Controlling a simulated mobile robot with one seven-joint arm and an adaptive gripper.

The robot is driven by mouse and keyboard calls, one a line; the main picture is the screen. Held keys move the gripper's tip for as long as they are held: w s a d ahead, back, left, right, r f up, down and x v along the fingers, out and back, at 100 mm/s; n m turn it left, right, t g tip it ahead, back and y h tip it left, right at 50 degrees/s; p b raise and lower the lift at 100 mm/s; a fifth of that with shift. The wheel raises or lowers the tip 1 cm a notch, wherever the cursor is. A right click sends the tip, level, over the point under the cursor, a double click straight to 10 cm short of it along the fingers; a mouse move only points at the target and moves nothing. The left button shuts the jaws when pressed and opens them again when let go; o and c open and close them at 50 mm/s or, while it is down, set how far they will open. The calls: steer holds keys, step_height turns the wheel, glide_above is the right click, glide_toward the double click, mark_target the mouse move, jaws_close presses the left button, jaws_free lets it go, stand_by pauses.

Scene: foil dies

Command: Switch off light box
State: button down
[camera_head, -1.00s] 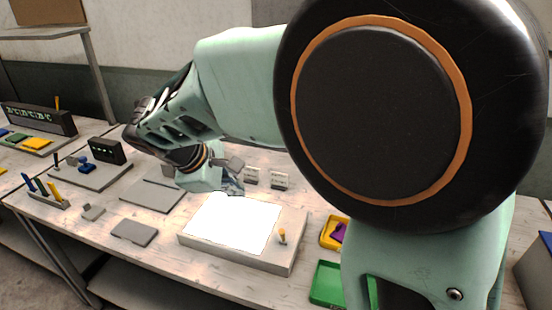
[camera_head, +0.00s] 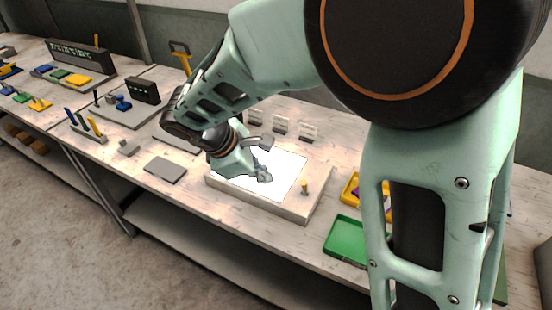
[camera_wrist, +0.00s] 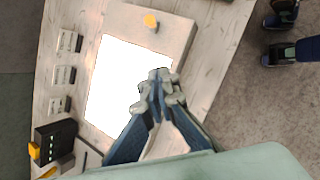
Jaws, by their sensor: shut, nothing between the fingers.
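The light box (camera_head: 290,207) is a flat pale slab on the bench with a bright, lit white panel (camera_head: 285,172). A small yellow switch lever (camera_head: 305,187) stands on its right end. In the wrist view the lit panel (camera_wrist: 106,85) lies beside and beyond my fingers, and the yellow lever (camera_wrist: 151,21) is at the top, apart from them. My gripper (camera_head: 264,177) is shut and empty over the panel, left of the lever; it also shows in the wrist view (camera_wrist: 160,80). I cannot tell its exact height above the panel.
A grey plate (camera_head: 166,169) lies to the left. The bench's front edge runs close before the box.

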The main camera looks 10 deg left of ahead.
mark_target(305, 188)
steer(key=x, duration=0.7)
steer(key=shift+d+f, duration=0.15)
steer(key=shift+d, duration=0.05)
steer(key=d+p, duration=0.1)
steer(key=w+d, duration=0.1)
steer(key=d, duration=0.1)
steer(key=shift+d+p, duration=0.1)
steer(key=shift+p, duration=0.25)
steer(key=shift+w+d, duration=0.1)
steer(key=shift+d, duration=0.3)
steer(key=shift+w+d+r, duration=0.15)
steer(key=shift+w+r, duration=0.25)
steer(key=shift+w, duration=0.05)
steer(key=shift+w+d+r+b, duration=0.1)
steer(key=shift+w+d+b, duration=0.15)
steer(key=shift+w, duration=0.3)
steer(key=shift+w+d+r+b, duration=0.1)
steer(key=shift+w+d+b, duration=0.1)
steer(key=shift+w, duration=0.3)
steer(key=shift+s+a, duration=0.1)
steer(key=shift+s, duration=0.05)
steer(key=shift+s+a+f+b, duration=0.25)
steer(key=shift+s+f+b, duration=0.1)
steer(key=shift+s+b, duration=0.2)
